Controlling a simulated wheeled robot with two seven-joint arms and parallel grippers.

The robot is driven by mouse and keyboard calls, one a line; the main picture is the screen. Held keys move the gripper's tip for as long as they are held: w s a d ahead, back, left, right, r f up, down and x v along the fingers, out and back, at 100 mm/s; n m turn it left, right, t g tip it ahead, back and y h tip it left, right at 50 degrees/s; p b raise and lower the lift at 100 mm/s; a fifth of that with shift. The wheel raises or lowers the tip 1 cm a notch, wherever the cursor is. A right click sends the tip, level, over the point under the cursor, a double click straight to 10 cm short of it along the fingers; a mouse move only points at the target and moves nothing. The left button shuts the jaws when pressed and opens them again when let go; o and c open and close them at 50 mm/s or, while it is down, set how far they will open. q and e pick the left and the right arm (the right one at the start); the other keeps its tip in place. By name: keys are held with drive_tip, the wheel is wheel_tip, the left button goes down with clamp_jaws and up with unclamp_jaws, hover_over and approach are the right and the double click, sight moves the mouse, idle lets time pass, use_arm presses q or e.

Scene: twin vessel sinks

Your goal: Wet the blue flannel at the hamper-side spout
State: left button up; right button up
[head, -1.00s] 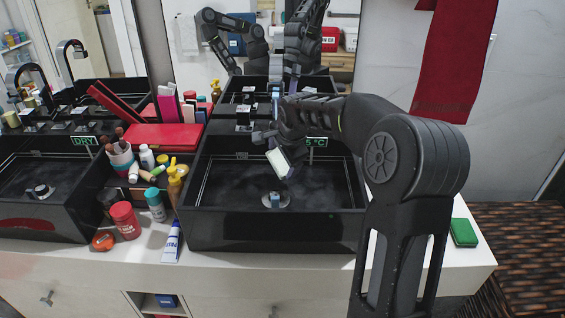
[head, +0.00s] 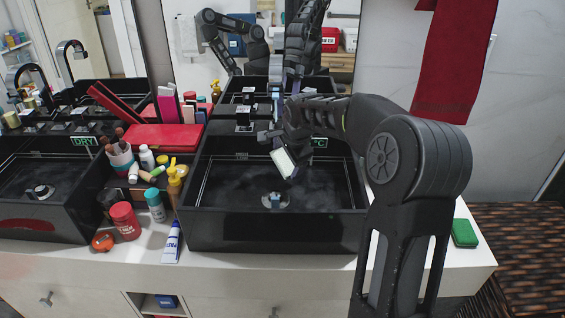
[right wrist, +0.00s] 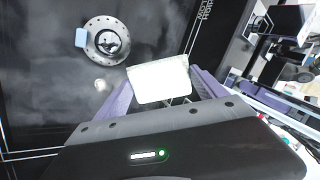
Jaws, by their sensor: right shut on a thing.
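My right gripper (head: 280,153) hangs over the right black basin (head: 275,226), tilted downward. It is shut on a pale, nearly white slab (head: 284,163), which fills the space between the purple fingers in the right wrist view (right wrist: 160,80). No blue shows on it. A small light-blue piece (head: 276,201) lies at the round drain in that basin; it also shows beside the drain in the right wrist view (right wrist: 81,37). I cannot tell whether either is the flannel. The right spout is mostly hidden behind my gripper. My left gripper is not in view.
The left basin (head: 40,212) has a display reading DRY (head: 83,141); the right display (head: 319,143) is partly covered. Bottles and a brush cup (head: 122,162) crowd between the basins. A green block (head: 464,233) sits at the counter's right end. The mirror repeats my arms.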

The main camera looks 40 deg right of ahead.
drive_tip(key=shift+w+a, duration=0.1)
drive_tip(key=shift+a, duration=0.05)
idle(0.3)
drive_tip(key=shift+w+a, duration=0.15)
drive_tip(key=shift+a, duration=0.3)
drive_tip(key=shift+d, duration=0.15)
drive_tip(key=shift+s+d, duration=0.2)
drive_tip(key=shift+d, duration=0.25)
drive_tip(key=shift+a, duration=0.15)
idle(0.6)
drive_tip(key=shift+w+a+b, duration=0.2)
drive_tip(key=shift+a+b, duration=0.1)
drive_tip(key=shift+a, duration=0.15)
